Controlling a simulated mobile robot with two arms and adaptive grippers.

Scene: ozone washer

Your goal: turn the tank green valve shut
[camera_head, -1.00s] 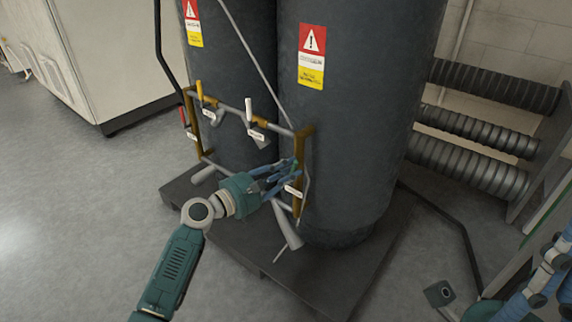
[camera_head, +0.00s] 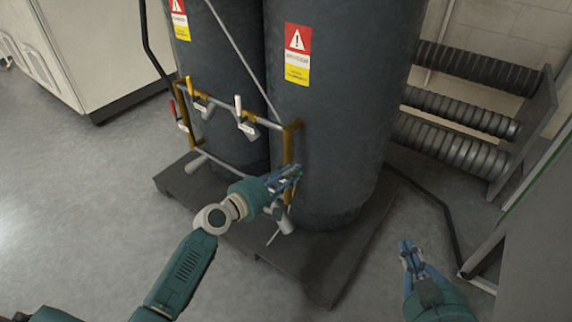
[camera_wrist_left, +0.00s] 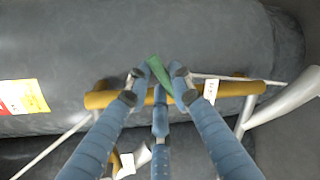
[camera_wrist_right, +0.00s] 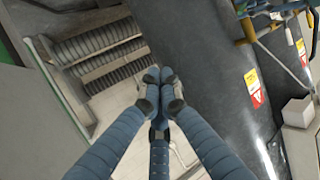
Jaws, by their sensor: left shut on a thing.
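The green valve handle (camera_wrist_left: 158,72) is between the fingertips of my left gripper (camera_wrist_left: 158,80) in the left wrist view, and the fingers are shut on it. In the head view my left gripper (camera_head: 287,178) is at the right upright of the pipe frame, and only a little green shows between its fingers. The valve sits on the brass pipe (camera_wrist_left: 233,90) in front of the dark tank (camera_head: 335,130). My right gripper (camera_head: 407,250) is off to the right above the floor. Its fingertips are together and empty in the right wrist view (camera_wrist_right: 160,80).
A red handle (camera_head: 173,109), a yellow handle (camera_head: 189,85) and a white handle (camera_head: 238,106) sit on the same pipe frame. The tanks stand on a dark pallet (camera_head: 190,180). Ribbed hoses (camera_head: 455,120) are on a rack at right. Floor is open at left.

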